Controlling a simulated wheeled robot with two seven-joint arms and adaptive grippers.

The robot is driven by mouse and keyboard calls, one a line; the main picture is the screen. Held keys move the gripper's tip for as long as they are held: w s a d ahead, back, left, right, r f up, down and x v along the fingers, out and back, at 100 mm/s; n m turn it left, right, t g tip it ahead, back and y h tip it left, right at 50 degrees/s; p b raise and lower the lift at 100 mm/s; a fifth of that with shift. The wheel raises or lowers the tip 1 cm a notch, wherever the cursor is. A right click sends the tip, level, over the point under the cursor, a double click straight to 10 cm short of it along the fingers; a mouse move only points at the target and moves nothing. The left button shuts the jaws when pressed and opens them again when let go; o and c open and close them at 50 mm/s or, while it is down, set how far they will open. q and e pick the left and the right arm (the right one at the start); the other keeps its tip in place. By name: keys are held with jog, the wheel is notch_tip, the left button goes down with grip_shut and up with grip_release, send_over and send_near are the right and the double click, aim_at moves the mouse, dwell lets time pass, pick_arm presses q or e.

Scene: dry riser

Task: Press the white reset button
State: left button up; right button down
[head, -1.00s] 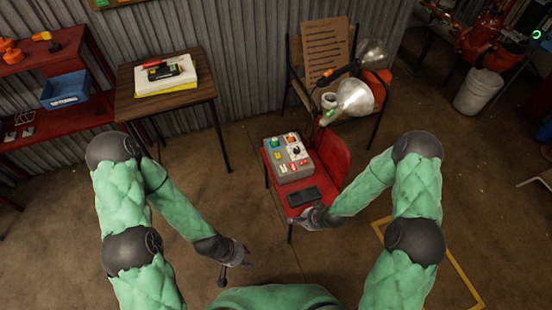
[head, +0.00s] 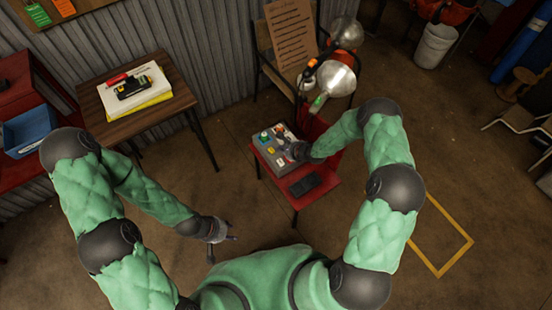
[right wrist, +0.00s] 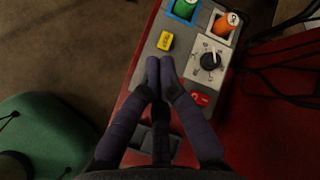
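A grey control box (head: 262,157) lies on a red seat. A small white patch (head: 281,162), possibly the white button, shows on its near part in the head view. In the right wrist view the box (right wrist: 148,52) carries a green button (right wrist: 185,9), an orange button (right wrist: 223,26), a black dial (right wrist: 210,61), a yellow piece (right wrist: 166,41) and a red switch (right wrist: 200,99). My right gripper (head: 287,150) is over the box, its fingers together (right wrist: 160,66) and empty; contact cannot be told. They hide part of the panel, and no white button shows there. My left gripper (head: 222,248) is open and empty, away from the box.
A dark flat object (head: 304,185) lies on the red seat (head: 322,176) in front of the box. A wooden table (head: 187,100) is at the left. The floor between table and seat is clear.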

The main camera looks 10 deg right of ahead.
aim_at(281, 164)
jog(key=shift+f, duration=0.1)
dwell(0.3)
notch_tip(281, 164, down, 9)
jog(key=b, duration=0.6)
jog(key=shift+r+b, duration=0.2)
jog(key=shift+b, duration=0.2)
jog(key=shift+f, duration=0.15)
dwell(0.9)
jog(key=shift+f+b, duration=0.25)
jog(key=shift+b, duration=0.05)
jog(key=shift+f+b, duration=0.35)
jog(key=shift+f, duration=0.1)
dwell(0.6)
jog(key=shift+r, duration=0.1)
dwell(0.4)
jog(key=shift+r+p, duration=0.65)
jog(key=shift+r, duration=0.1)
jog(key=shift+r, duration=0.15)
